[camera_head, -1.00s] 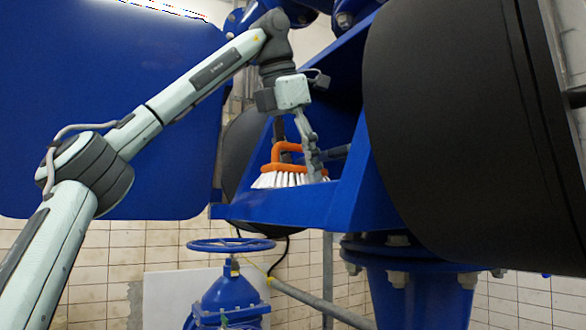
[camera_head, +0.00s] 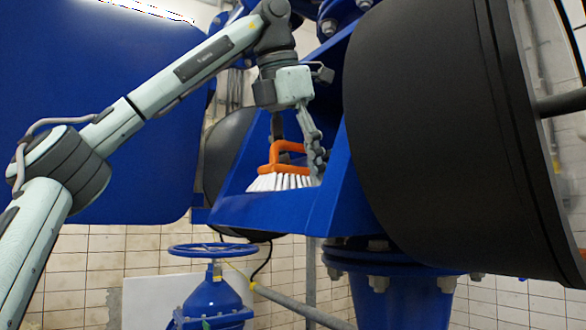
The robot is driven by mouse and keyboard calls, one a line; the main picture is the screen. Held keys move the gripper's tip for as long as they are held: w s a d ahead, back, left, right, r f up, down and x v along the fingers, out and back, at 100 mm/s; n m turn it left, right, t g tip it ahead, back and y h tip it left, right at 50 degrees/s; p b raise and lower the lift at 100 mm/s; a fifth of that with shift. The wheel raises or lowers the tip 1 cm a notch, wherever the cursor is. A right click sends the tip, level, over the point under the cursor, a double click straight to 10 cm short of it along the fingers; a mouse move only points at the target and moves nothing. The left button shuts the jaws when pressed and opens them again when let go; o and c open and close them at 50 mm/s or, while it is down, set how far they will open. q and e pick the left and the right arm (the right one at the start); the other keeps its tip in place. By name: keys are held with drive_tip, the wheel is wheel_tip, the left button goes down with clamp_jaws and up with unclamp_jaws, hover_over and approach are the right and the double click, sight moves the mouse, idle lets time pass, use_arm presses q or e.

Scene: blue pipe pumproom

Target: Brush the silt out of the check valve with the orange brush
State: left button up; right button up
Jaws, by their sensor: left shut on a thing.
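The orange brush (camera_head: 285,165) has an orange handle and white bristles that point down. My left gripper (camera_head: 296,150) is shut on its handle from above. The brush is inside the open blue housing (camera_head: 250,211), which I take to be the check valve. The bristles are at or just above the housing's floor; I cannot tell if they touch. I can make out no silt. My right gripper is not in view.
A large black cylinder (camera_head: 440,130) fills the right side, close to the housing. A blue panel (camera_head: 90,120) stands behind my left arm. Below are a blue handwheel valve (camera_head: 213,251), a grey pipe (camera_head: 300,308) and a bolted blue flange (camera_head: 385,262).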

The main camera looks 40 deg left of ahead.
use_arm(q)
drive_tip(key=shift+s+d+p, duration=0.1)
drive_tip(key=shift+s+d, duration=0.15)
drive_tip(key=shift+d, duration=0.65)
drive_tip(key=shift+s+d+p, duration=0.15)
drive_tip(key=shift+s+d, duration=0.15)
drive_tip(key=shift+d, duration=0.65)
drive_tip(key=shift+s+d+p, duration=0.1)
drive_tip(key=shift+s+d, duration=0.15)
drive_tip(key=shift+d, duration=0.65)
drive_tip(key=shift+w+a+f+p, duration=0.1)
drive_tip(key=shift+w+a+p, duration=0.1)
drive_tip(key=shift+a, duration=0.4)
drive_tip(key=shift+w+a+p, duration=0.1)
drive_tip(key=shift+w+a, duration=0.05)
drive_tip(key=shift+a, duration=0.45)
drive_tip(key=shift+w+a+r, duration=0.1)
drive_tip(key=shift+w+a, duration=0.15)
drive_tip(key=shift+a, duration=0.55)
drive_tip(key=shift+w+a+r, duration=0.1)
drive_tip(key=shift+w+a, duration=0.1)
drive_tip(key=shift+a, duration=0.55)
drive_tip(key=shift+w+a, duration=0.25)
drive_tip(key=shift+a, duration=0.55)
drive_tip(key=shift+a, duration=0.1)
